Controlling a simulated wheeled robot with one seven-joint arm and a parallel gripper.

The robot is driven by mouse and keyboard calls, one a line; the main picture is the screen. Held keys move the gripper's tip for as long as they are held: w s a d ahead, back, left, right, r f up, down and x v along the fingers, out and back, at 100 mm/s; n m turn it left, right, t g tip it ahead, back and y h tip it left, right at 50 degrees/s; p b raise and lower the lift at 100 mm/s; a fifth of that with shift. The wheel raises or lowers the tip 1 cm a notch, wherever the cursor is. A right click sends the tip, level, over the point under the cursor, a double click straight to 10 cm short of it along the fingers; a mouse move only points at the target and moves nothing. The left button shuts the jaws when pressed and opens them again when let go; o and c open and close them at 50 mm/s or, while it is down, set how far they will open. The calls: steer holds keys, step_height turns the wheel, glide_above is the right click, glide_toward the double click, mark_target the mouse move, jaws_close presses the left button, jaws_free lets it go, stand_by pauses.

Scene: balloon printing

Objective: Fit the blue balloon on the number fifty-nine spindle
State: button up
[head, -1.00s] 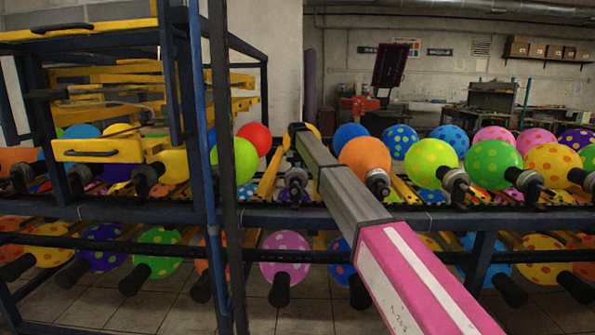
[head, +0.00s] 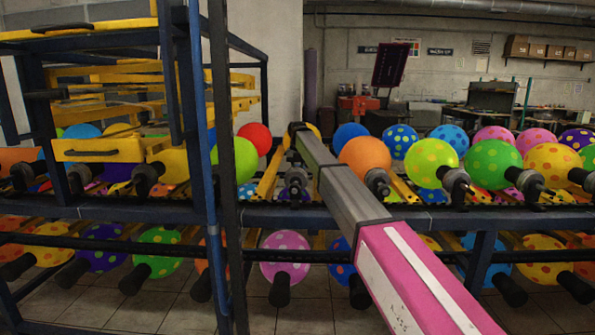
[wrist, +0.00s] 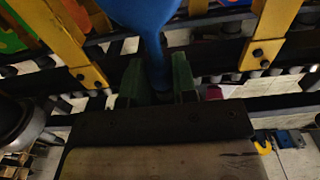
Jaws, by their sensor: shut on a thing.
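In the wrist view, the blue balloon (wrist: 145,12) hangs off the top of the picture with its neck running down between the green fingers of my gripper (wrist: 157,78). The fingers are shut on that neck. In the head view, my arm reaches from the lower right to the rack, and its end hides the gripper and the held balloon. A spindle with no visible balloon (head: 296,180) stands just below the arm's end, left of the orange balloon. No spindle number can be read, so I cannot tell which is fifty-nine.
Filled spindles stand close on both sides, with a green balloon (head: 236,160) to the left and an orange balloon (head: 364,157) to the right. A dark upright post (head: 222,120) and blue rails frame the rack. Yellow brackets (wrist: 272,30) flank the gripper in the wrist view.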

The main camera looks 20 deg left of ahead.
steer(key=shift+s, duration=0.4)
stand_by(0.3)
steer(key=o, duration=0.8)
steer(key=shift+r, duration=0.1)
steer(key=shift+r, duration=4.45)
